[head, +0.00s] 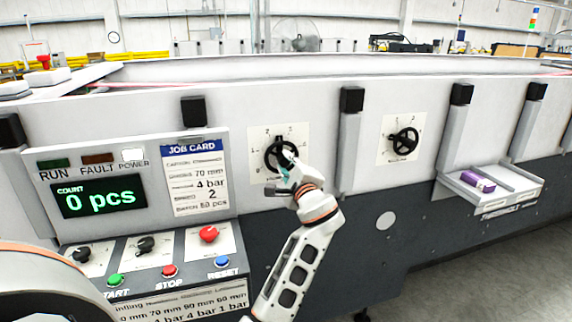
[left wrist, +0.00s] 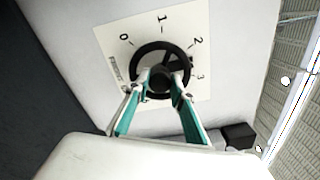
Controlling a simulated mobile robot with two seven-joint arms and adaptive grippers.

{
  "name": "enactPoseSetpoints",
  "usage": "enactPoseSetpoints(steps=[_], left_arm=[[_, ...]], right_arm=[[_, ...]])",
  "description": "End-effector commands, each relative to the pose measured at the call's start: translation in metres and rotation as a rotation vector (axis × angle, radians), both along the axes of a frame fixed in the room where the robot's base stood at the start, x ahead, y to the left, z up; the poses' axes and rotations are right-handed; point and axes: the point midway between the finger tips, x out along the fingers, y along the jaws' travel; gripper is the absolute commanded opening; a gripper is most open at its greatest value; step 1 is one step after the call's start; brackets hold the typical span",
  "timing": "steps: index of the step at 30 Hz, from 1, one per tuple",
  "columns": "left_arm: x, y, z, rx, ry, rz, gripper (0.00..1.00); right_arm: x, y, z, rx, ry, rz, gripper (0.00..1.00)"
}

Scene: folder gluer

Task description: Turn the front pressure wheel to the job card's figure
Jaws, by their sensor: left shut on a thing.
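The black pressure wheel (head: 268,156) sits on a white dial plate on the machine's front panel. In the left wrist view, the wheel (left wrist: 143,56) has figures 0 to 3 around it. A dark stub shows by the rim near 2 and 3; I cannot tell the exact setting. My left gripper (head: 287,168) is shut on the wheel. In the left wrist view, its teal-padded fingers (left wrist: 162,88) reach over the wheel's lower part by the hub. The job card (head: 196,180) shows 70 mm, 4 bar, 2 and 50 pcs. My right gripper is out of view.
A second black wheel (head: 403,143) on its own dial is further right. A purple box (head: 478,182) lies on a white tray (head: 505,190). The control panel with knobs and buttons (head: 170,271) is at lower left; the display (head: 98,196) reads 0 pcs. Dark posts stick out along the panel.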

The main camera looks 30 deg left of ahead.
Motion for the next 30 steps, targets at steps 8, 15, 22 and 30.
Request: enactPoseSetpoints(steps=[8,15,22,30], left_arm=[[0.0000,0.0000,-0.0003,0.171,0.199,0.000,0.02],[-0.0001,-0.0002,-0.0006,0.318,0.374,-0.001,0.02],[-0.0003,0.0002,-0.0008,0.460,0.538,0.000,0.02],[-0.0005,0.0004,-0.0011,0.623,0.730,-0.001,0.02]], right_arm=[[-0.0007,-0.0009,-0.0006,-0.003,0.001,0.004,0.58],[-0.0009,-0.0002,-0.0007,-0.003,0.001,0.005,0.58],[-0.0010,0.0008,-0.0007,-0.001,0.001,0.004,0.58],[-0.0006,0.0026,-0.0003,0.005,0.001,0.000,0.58]])
